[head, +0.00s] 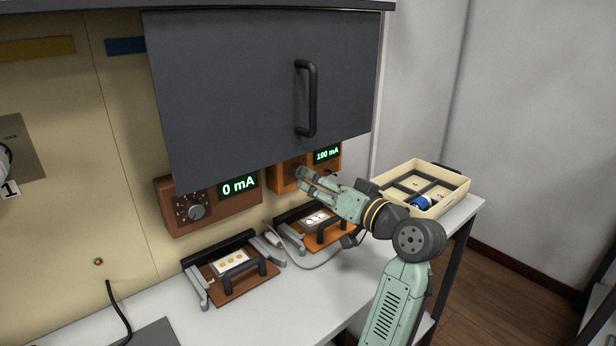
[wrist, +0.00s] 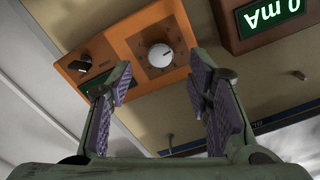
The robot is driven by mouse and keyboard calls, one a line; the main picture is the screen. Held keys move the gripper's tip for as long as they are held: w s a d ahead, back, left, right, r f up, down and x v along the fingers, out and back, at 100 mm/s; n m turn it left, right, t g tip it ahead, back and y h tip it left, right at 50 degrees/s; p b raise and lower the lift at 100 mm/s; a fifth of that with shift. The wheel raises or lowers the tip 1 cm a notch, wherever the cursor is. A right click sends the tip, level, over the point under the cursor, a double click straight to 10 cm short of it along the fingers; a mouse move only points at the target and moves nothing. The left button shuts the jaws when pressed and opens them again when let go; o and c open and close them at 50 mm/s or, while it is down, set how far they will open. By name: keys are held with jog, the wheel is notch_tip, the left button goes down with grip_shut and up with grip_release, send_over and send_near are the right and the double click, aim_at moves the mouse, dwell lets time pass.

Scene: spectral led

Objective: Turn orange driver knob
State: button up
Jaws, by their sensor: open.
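The orange driver (head: 288,184) is on the back panel under the dark cabinet door, its display (head: 327,154) reading 100 mA. In the wrist view the orange driver (wrist: 128,52) appears upside down. It has a round light knob (wrist: 160,55) with a dial scale and a smaller black knob (wrist: 80,65). My gripper (head: 303,180) is in front of the driver and hides much of its face in the head view. In the wrist view my gripper (wrist: 160,85) is open and empty, and the light knob shows in the gap between its fingers, apparently apart from them.
A brown driver (head: 175,206) reading 0 mA sits to the left. Two clamp fixtures, one brown (head: 236,284) and one orange (head: 338,237), stand on the white bench. A divided tray (head: 447,178) is at right. The cabinet door (head: 235,90) overhangs the drivers closely.

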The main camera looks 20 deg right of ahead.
jog(key=v, duration=0.7)
jog(key=shift+s, duration=0.2)
dwell(0.6)
